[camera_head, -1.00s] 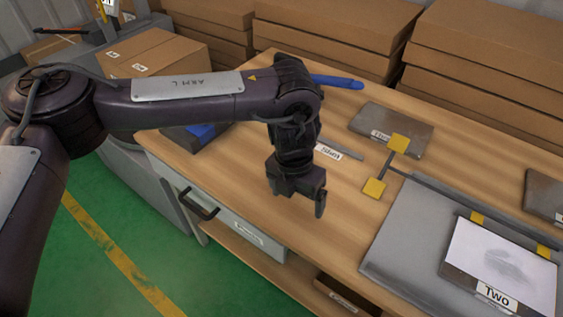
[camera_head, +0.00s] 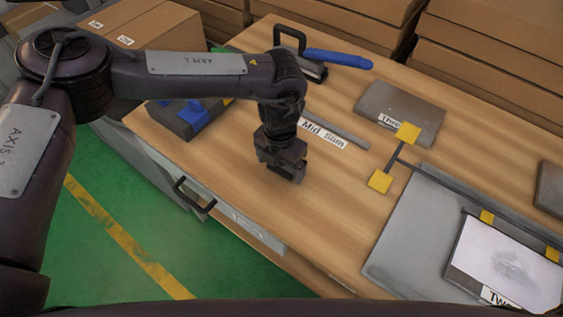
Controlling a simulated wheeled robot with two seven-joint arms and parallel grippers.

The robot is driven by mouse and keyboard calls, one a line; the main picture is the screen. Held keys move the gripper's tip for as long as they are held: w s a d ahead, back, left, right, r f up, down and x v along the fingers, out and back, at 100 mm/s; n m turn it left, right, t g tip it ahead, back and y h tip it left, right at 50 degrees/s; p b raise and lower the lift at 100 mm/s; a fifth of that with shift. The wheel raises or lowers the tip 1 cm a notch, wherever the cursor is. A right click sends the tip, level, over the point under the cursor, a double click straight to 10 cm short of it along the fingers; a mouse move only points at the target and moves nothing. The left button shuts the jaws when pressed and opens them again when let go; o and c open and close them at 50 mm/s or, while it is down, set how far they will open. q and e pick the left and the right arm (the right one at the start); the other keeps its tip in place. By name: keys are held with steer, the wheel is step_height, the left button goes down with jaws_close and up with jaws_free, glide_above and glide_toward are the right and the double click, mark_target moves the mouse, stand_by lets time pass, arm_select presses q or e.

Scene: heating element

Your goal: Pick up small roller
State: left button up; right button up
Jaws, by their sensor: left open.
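My left gripper (camera_head: 285,170) points down over the bare wooden table left of the middle, open, with nothing seen between its fingers. A tool with a blue handle (camera_head: 338,58) lies at the back of the table, behind my left forearm. Beside it is a dark body with a black loop handle (camera_head: 290,38), partly hidden by my arm. This may be the small roller, but I cannot tell for sure, nor whether the two parts are joined. My right gripper is not in view.
A thin grey strip labelled "Mid slim" (camera_head: 340,130) lies right of the gripper. A grey plate (camera_head: 400,105), yellow-padded bracket (camera_head: 407,133) and large grey sheet (camera_head: 410,230) lie farther right. A dark block with blue parts (camera_head: 188,118) is at left. Cardboard boxes (camera_head: 480,60) line the back.

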arm_select(q)
steer(key=shift+f, duration=0.2)
steer(key=c, duration=1.1)
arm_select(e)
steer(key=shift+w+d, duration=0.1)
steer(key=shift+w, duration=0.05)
arm_select(q)
steer(key=shift+r, duration=0.5)
step_height(320, 180, up, 19)
steer(key=shift+r+b, duration=0.1)
steer(key=shift+b, duration=0.55)
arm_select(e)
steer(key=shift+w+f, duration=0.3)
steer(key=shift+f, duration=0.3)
